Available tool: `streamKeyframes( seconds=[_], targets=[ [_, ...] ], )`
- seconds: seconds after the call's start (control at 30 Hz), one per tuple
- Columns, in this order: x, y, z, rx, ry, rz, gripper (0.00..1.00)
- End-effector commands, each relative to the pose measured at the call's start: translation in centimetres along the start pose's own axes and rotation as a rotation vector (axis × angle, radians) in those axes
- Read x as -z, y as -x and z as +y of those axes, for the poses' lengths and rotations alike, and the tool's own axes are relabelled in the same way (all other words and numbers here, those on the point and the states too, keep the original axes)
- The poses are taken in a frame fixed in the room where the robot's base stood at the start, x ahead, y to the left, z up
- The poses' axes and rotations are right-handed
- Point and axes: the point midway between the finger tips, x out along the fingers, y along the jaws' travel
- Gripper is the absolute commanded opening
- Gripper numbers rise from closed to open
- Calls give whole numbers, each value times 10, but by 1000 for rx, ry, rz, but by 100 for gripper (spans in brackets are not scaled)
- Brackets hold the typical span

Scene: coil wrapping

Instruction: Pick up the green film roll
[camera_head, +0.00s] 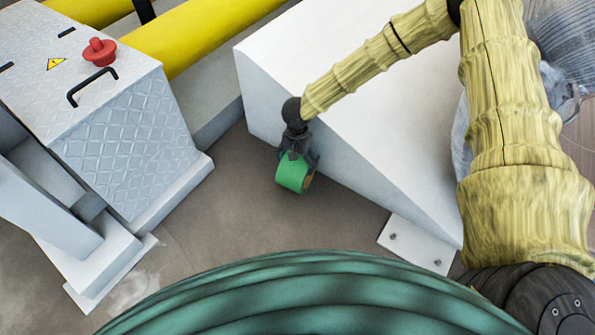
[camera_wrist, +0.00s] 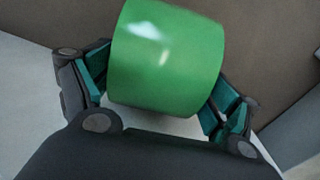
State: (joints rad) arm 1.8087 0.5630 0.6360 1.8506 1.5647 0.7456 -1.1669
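The green film roll (camera_head: 293,173) is at my gripper (camera_head: 298,155) near the centre of the head view, in front of the sloped side of a white block. In the wrist view the green film roll (camera_wrist: 165,58) sits between the two fingers of my gripper (camera_wrist: 160,95), whose teal pads touch or nearly touch its left and right sides. The gripper appears shut on the roll. The roll's brown core end shows at its right side in the head view. The head view shows the roll held above the floor, with nothing visible supporting it from below.
A large white wedge-shaped block (camera_head: 340,90) stands behind and right of the gripper, with a bolted foot plate (camera_head: 415,243). A grey metal box (camera_head: 125,140) with a red button (camera_head: 100,50) stands at left. Yellow rails (camera_head: 205,35) run behind. Bare floor (camera_head: 235,220) lies between.

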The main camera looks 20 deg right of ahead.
Motion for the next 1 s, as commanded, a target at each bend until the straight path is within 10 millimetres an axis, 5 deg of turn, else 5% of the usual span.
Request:
streamKeyframes(
  seconds=[0.27, 0.57, 1.0],
  targets=[
    [0, 2, -1, 2, 0, 1, 18],
    [0, 4, -1, 2, 0, 1, 18],
    [0, 34, -1, 2, 0, 1, 18]
  ],
)
